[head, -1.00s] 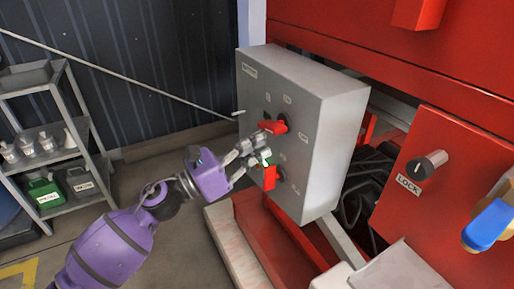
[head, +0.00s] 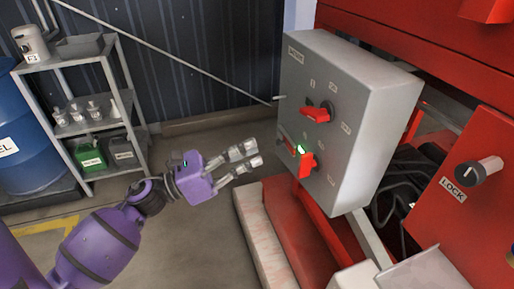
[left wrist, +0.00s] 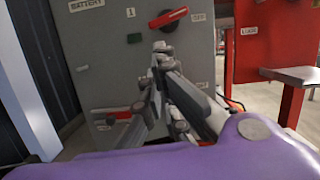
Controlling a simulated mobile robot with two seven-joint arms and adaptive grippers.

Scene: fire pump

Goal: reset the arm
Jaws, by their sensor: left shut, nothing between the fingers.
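My left gripper (head: 252,157) is shut and empty. It hangs in free air left of the grey switch box (head: 345,110), apart from it in the head view. My purple left arm comes in from the lower left. The box carries an upper red rotary handle (head: 316,113) and a lower red handle (head: 305,165) with a small green part beside it. In the left wrist view the gripper fingers (left wrist: 160,62) stand in front of the grey box (left wrist: 95,55), hiding part of its face. A tilted red handle (left wrist: 168,18) shows above them. My right gripper is not in view.
A red panel with a LOCK knob (head: 480,170) is at the right. A grey shelf (head: 85,58) with bottles and a green can (head: 90,157) stands at the left, beside a blue drum (head: 25,140). Open floor lies between shelf and red base.

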